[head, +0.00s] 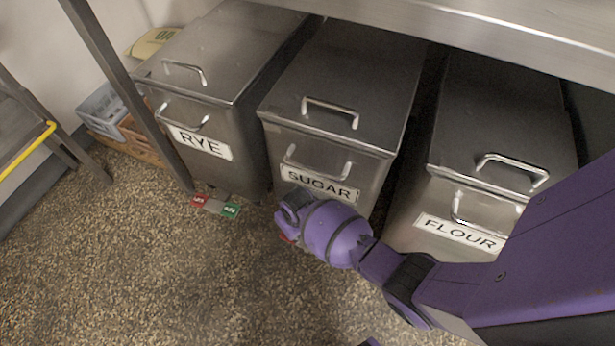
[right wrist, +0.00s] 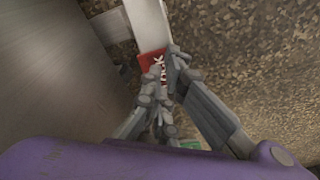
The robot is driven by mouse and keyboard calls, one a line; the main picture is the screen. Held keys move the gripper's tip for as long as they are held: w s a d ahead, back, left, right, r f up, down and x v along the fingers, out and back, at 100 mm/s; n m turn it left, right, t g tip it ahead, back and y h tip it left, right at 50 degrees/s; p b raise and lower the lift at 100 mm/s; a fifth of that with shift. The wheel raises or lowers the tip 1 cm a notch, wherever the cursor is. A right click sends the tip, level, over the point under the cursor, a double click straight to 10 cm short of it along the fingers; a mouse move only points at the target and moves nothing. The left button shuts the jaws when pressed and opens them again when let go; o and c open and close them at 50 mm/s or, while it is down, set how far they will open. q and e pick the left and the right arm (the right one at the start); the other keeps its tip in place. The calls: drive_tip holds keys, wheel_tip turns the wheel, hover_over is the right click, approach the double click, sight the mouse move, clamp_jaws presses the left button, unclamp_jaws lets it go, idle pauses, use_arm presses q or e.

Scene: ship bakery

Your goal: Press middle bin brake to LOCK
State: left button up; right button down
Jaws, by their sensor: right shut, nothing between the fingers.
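The middle bin is the steel bin labelled SUGAR (head: 318,140), below the counter between two others. Its brake is mostly hidden behind my right arm in the head view, where only a bit of red (head: 285,239) shows. In the right wrist view, the brake's red LOCK pad (right wrist: 150,64) lies at the fingertips, with part of its lettering covered. A green patch (right wrist: 190,144) shows below, between the fingers. My right gripper (right wrist: 168,78) is shut and empty, its tips over or against the red pad; contact is unclear. My left gripper is out of view.
The RYE bin (head: 215,70) stands left, with its red pad (head: 199,201) and green pad (head: 231,209) at floor level. The FLOUR bin (head: 500,120) stands right, partly behind my arm. The steel counter (head: 480,30) overhangs the bins. The speckled floor (head: 150,270) in front is clear.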

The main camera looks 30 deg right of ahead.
drive_tip(key=shift+f+b, duration=0.9)
drive_tip(key=shift+f, duration=0.75)
idle(0.4)
drive_tip(key=shift+r, duration=0.15)
drive_tip(key=shift+r+p, duration=2.95)
drive_tip(key=shift+r, duration=0.5)
